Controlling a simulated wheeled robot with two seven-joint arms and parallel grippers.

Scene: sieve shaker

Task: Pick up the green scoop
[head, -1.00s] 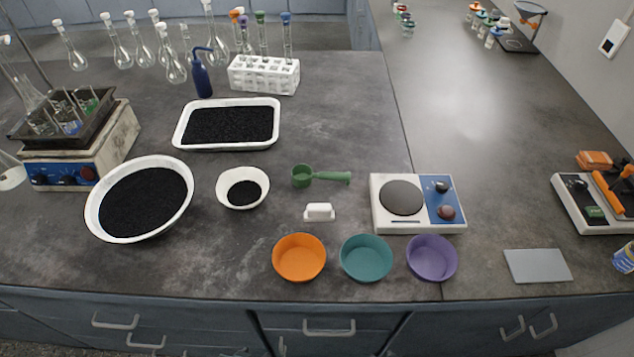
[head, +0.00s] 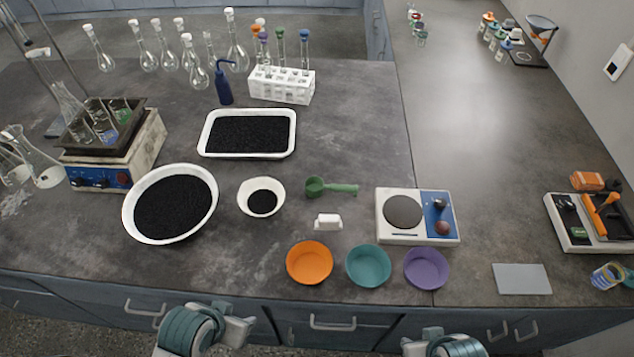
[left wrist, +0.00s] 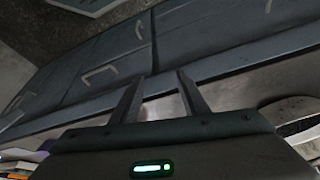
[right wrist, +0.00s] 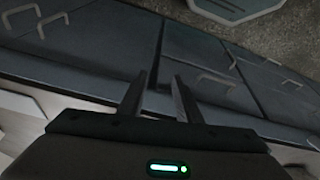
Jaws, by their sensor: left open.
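The green scoop (head: 330,187) lies on the dark bench near its middle, bowl to the left and handle to the right. In the head view, parts of my left arm (head: 190,328) and right arm (head: 450,345) show at the bottom edge, in front of the bench and well away from the scoop. My left gripper (left wrist: 160,95) is open in the left wrist view, with nothing between its fingers. My right gripper (right wrist: 158,95) also shows a gap between its fingers and is empty. Neither wrist view shows the scoop.
A small white block (head: 328,222) and orange (head: 309,262), teal (head: 368,265) and purple (head: 427,268) bowls lie in front of the scoop. A small white bowl (head: 245,205) is left, a hotplate-like device (head: 388,232) right.

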